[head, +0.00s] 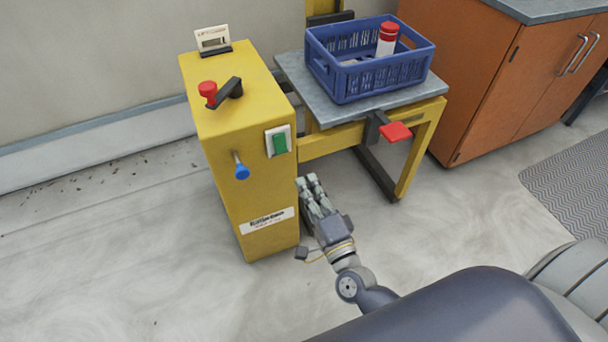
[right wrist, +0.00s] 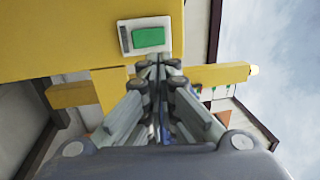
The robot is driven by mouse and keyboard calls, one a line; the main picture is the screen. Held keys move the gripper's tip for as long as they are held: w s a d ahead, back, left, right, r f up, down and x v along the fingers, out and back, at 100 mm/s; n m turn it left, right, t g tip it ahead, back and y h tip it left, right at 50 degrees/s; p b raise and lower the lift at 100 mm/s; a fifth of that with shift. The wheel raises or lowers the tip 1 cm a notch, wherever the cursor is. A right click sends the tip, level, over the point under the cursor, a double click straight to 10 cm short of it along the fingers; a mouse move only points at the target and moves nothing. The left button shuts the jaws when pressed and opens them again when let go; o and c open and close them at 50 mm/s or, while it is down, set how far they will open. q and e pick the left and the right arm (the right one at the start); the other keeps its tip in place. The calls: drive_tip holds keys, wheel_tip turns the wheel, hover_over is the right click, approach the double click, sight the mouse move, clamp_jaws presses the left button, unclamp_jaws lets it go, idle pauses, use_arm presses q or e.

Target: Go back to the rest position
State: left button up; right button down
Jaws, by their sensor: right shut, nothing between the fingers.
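My right gripper (head: 312,183) is low in the head view, in front of the right side of the yellow lift cabinet (head: 228,130) and below its green switch (head: 281,142). Its fingers are shut with nothing between them. In the right wrist view the closed fingertips (right wrist: 158,62) point up toward the green switch (right wrist: 149,37) on its white plate. I cannot tell whether they touch the cabinet. My left gripper is not in view.
A blue crate (head: 334,80) holding a red-and-white bottle (head: 387,40) stands on the grey lift platform (head: 297,72). A red pedal-like handle (head: 396,132) juts out below it. A wooden cabinet (head: 478,80) stands at right. Floor (head: 110,265) at left is clear.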

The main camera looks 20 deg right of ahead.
idle(0.5)
drive_tip(key=s+a+f+n+g+y, duration=0.1)
drive_tip(key=s+f+n+g, duration=0.3)
drive_tip(key=f, duration=0.4)
drive_tip(key=s+a+f+n+g+y, duration=0.1)
drive_tip(key=s+a+f+n+g, duration=0.15)
drive_tip(key=f+n, duration=0.5)
drive_tip(key=s+a+f+n+g+y, duration=0.1)
drive_tip(key=s+f+n+g, duration=0.3)
drive_tip(key=f, duration=0.6)
drive_tip(key=s+d+f+n+g+h, duration=0.25)
drive_tip(key=s+f+g, duration=0.2)
drive_tip(key=s, duration=0.25)
drive_tip(key=s+d+f+n+g+h, duration=0.1)
drive_tip(key=s+d+f+n+g, duration=0.15)
drive_tip(key=s+d+f, duration=0.35)
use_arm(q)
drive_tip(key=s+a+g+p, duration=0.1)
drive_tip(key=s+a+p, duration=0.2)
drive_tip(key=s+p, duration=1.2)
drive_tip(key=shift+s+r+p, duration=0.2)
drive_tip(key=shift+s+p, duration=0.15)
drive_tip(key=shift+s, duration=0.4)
use_arm(e)
drive_tip(key=s+d+r+g, duration=0.1)
drive_tip(key=s, duration=1.5)
drive_tip(key=shift+s+r, duration=0.15)
drive_tip(key=shift+s, duration=0.1)
